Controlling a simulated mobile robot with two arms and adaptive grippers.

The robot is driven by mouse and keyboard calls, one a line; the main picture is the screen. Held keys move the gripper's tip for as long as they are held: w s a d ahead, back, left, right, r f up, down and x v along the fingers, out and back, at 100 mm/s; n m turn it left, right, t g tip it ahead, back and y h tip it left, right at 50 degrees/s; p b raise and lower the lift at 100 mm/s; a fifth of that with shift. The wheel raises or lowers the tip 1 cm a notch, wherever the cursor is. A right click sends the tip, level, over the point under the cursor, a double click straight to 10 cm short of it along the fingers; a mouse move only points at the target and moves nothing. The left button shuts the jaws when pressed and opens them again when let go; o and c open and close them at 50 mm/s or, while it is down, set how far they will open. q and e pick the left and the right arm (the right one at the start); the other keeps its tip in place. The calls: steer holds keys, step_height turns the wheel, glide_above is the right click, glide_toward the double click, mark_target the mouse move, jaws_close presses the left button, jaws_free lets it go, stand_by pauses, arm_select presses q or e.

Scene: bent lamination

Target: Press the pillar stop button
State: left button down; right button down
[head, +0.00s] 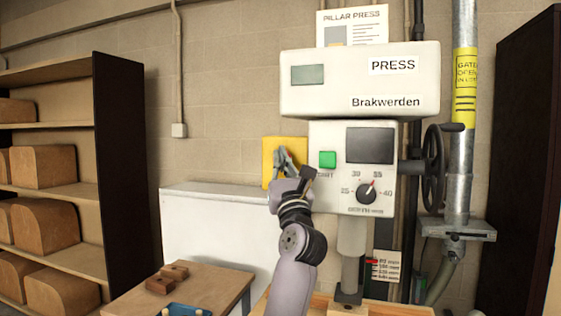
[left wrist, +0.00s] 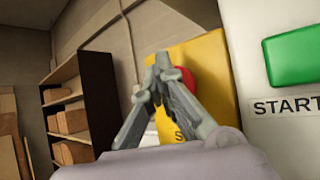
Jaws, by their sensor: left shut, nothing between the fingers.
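The stop button is a red round knob (left wrist: 186,82) on a yellow plate (left wrist: 215,60) in the left wrist view, partly hidden behind my fingers. The yellow plate also shows in the head view (head: 268,150), at the left side of the press (head: 335,210), where my gripper hides the button. My left gripper (head: 283,155) is shut and empty, in front of the yellow plate. In the left wrist view its fingertips (left wrist: 162,62) overlap the left edge of the red button; I cannot tell whether they touch it. My right gripper is not in view.
A green START button (head: 327,159) sits just right of the yellow plate. The press has a dial (head: 366,190) and a handwheel (head: 433,168) on its right. A small table (head: 215,284) with wooden blocks stands at lower left, a shelf (head: 62,197) at far left.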

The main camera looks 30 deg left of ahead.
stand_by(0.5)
arm_select(q)
steer(key=shift+s+d+f+p, duration=0.1)
steer(key=shift+s+d+p, duration=0.1)
steer(key=shift+s+p, duration=0.5)
steer(key=shift+s, duration=0.15)
steer(key=s+p, duration=0.1)
steer(key=s, duration=0.1)
steer(key=s+d+p, duration=0.1)
steer(key=s, duration=0.1)
steer(key=shift+s+d, duration=0.1)
steer(key=shift+s, duration=0.3)
stand_by(0.3)
